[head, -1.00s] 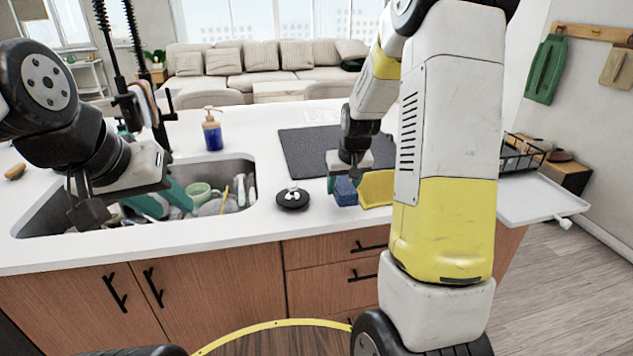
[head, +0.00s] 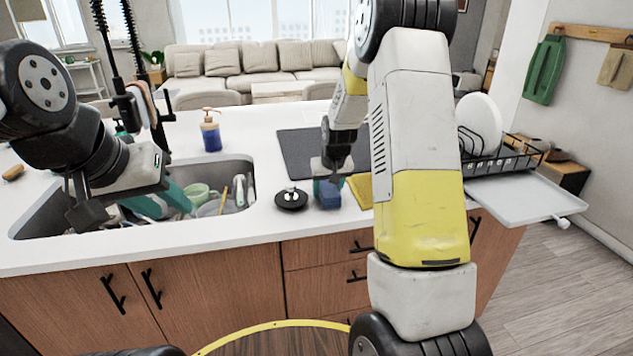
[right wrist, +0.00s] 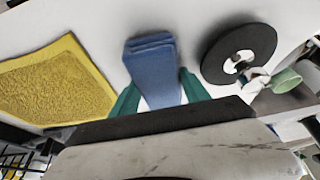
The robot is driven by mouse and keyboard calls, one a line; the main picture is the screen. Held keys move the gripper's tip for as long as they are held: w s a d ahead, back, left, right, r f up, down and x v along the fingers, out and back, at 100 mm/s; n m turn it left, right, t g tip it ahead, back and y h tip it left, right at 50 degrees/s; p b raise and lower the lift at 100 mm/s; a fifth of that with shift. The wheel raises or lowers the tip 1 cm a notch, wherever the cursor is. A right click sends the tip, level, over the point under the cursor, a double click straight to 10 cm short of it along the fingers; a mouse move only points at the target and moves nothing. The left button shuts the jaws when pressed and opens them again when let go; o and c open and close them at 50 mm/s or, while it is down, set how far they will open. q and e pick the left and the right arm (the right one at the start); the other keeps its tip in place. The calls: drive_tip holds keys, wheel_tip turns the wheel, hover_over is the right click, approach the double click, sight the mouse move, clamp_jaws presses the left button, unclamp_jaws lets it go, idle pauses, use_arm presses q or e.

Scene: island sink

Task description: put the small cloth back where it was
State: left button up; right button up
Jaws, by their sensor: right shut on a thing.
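The small blue folded cloth (head: 328,195) is between the green fingers of my right gripper (head: 327,187), low over the white counter in the head view. In the right wrist view the blue cloth (right wrist: 152,62) points away from the gripper, with a green finger on either side (right wrist: 155,98). I cannot tell whether it touches the counter. The yellow textured cloth (head: 360,189) lies just right of it, partly hidden by my right arm; it also shows in the right wrist view (right wrist: 60,80). My left gripper (head: 160,198) is over the sink; its jaw state is unclear.
A round black disc with a white-topped knob (head: 291,198) is close left of the blue cloth. The sink (head: 240,165) holds a green mug and other dishes. A dark mat (head: 297,150) lies behind. A soap bottle (head: 211,131) and dish rack (head: 500,160) stand farther off.

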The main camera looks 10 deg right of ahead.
drive_tip(key=o, duration=1.3)
drive_tip(key=shift+f, duration=0.1)
drive_tip(key=s+a+r+y, duration=0.1)
drive_tip(key=s+a+r, duration=0.1)
drive_tip(key=s+r, duration=1.65)
drive_tip(key=shift+t+y, duration=0.5)
drive_tip(key=shift+t, duration=0.3)
drive_tip(key=s+a+r, duration=0.1)
drive_tip(key=s, duration=0.4)
drive_tip(key=s+a+r, duration=0.1)
drive_tip(key=s, duration=0.3)
drive_tip(key=s+r, duration=0.2)
drive_tip(key=s, duration=0.3)
drive_tip(key=shift+s+a, duration=0.35)
drive_tip(key=shift+a, duration=0.05)
drive_tip(key=shift+r, duration=0.1)
